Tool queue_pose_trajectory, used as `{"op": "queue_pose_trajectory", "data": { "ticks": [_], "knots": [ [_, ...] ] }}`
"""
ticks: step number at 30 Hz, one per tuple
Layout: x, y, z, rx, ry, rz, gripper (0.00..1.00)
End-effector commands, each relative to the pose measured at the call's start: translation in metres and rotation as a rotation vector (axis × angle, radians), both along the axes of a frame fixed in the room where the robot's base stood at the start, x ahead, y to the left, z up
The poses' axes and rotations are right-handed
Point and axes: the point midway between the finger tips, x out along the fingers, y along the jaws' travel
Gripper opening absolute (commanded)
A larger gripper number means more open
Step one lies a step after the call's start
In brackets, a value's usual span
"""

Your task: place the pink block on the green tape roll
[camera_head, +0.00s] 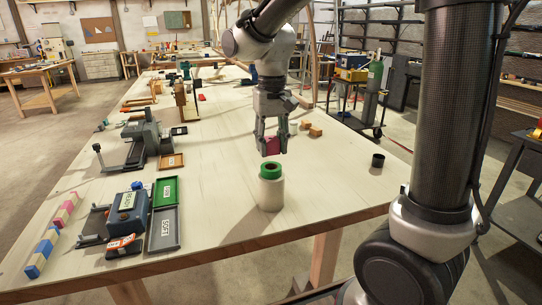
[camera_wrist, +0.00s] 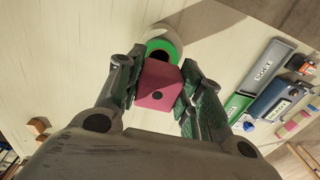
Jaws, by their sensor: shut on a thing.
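The pink block (camera_head: 272,146) is held between the fingers of my gripper (camera_head: 271,140), above the table. It also shows in the wrist view (camera_wrist: 158,84), gripped between both fingertips (camera_wrist: 160,88), with a dark round spot on its face. The green tape roll (camera_head: 271,170) lies on top of a white cylinder (camera_head: 271,193) on the table. In the head view the block is above the roll, with a small gap between them. In the wrist view the block hides part of the green roll (camera_wrist: 164,48).
A black cup (camera_head: 378,160) stands to the right and wooden blocks (camera_head: 314,131) lie behind. A green tray (camera_head: 165,191), a grey tray (camera_head: 164,229) and a blue box (camera_head: 128,212) stand to the left. The table around the white cylinder is clear.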

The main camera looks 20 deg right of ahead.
Motion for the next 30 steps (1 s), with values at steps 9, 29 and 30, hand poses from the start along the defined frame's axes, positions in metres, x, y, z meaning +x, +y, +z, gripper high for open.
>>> {"op": "queue_pose_trajectory", "data": {
  "ticks": [9,29,30],
  "knots": [
    [0.0,0.0,-0.037,-0.001,0.002,0.0,0.14],
    [0.0,0.0,-0.039,0.0,0.001,0.0,0.58],
    [0.0,0.0,-0.039,0.0,0.0,0.0,0.58]
  ]
}}
